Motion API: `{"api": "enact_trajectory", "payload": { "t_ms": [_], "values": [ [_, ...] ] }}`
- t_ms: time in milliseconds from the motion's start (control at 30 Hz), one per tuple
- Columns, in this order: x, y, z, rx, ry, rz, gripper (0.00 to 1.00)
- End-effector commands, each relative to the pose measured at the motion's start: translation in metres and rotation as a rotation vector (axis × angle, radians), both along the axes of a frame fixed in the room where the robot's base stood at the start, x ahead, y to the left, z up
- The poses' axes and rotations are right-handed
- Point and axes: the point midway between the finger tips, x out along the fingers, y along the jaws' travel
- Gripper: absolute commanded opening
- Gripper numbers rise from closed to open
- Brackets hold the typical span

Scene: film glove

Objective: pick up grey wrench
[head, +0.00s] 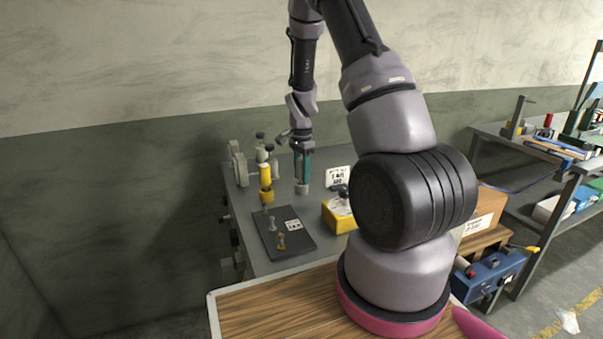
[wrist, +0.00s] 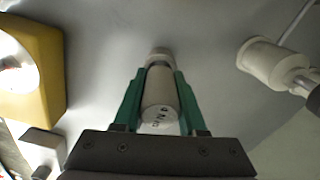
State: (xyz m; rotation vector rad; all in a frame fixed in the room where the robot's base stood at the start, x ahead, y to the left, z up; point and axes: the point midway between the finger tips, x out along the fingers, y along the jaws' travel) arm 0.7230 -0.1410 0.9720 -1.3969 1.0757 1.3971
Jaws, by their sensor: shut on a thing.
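My gripper (head: 302,176) points down over the grey bench, with its green fingers closed. In the wrist view the fingers (wrist: 159,76) grip both sides of a pale grey cylinder with print on its near end, which I take for the grey wrench (wrist: 160,100). Its far end narrows to a darker neck above a pale round piece (wrist: 159,54). In the head view the fingers mostly hide the wrench, and a grey round piece (head: 302,188) shows just below them. I cannot tell whether the wrench is clear of that piece.
A yellow upright tool (head: 265,180) stands close to the left of my gripper. A dark tray (head: 290,243) with small parts lies in front, and a yellow box (head: 338,217) stands to the right. A pale cylinder (wrist: 260,60) with a metal part is in the wrist view.

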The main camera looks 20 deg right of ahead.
Motion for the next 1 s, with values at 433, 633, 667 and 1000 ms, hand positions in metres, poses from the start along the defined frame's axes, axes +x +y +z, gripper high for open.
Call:
{"api": "enact_trajectory", "payload": {
  "t_ms": [433,633,667,1000],
  "values": [
    [0.002,0.0,0.038,0.0,-0.006,0.002,0.0],
    [0.001,0.0,0.077,0.0,-0.004,0.0,0.0],
    [0.001,0.0,0.082,0.0,-0.004,0.0,0.0],
    [0.0,0.0,0.101,0.0,-0.001,0.0,0.0]
  ]
}}
